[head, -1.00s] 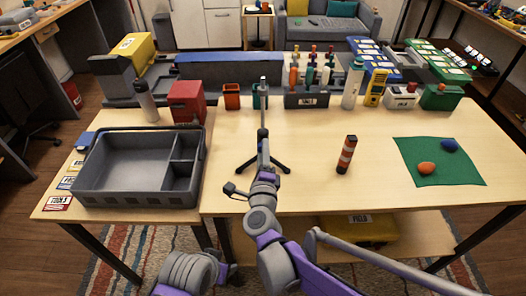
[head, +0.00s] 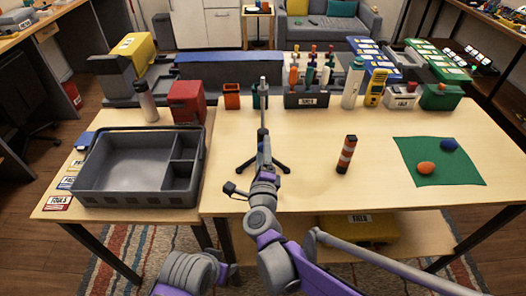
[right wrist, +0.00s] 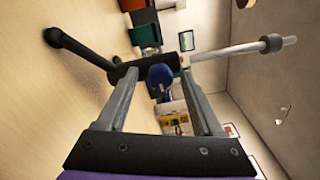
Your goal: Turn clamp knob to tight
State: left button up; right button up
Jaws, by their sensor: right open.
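A stand with a tall pole (head: 263,104) and dark splayed legs (head: 282,168) is on the table in the head view, left of the table's middle. In the right wrist view a blue knob (right wrist: 160,75) sits at the dark collar (right wrist: 152,61) of the stand, with the pale pole (right wrist: 235,49) running off to the right. My right gripper (right wrist: 159,78) is open, its two fingers on either side of the blue knob; I cannot tell whether they touch it. In the head view my right gripper (head: 264,152) is at the stand and hides the knob. My left gripper is not in view.
A grey tray (head: 120,168) lies to the left. A red-and-black cylinder (head: 346,154) stands to the right, with a green mat (head: 435,174) beyond it. A holder with several tools (head: 307,98), a white bottle (head: 353,83) and bins line the back. Bare table lies around the stand.

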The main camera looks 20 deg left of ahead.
jog(key=v, duration=1.1)
jog(key=shift+w, duration=0.1)
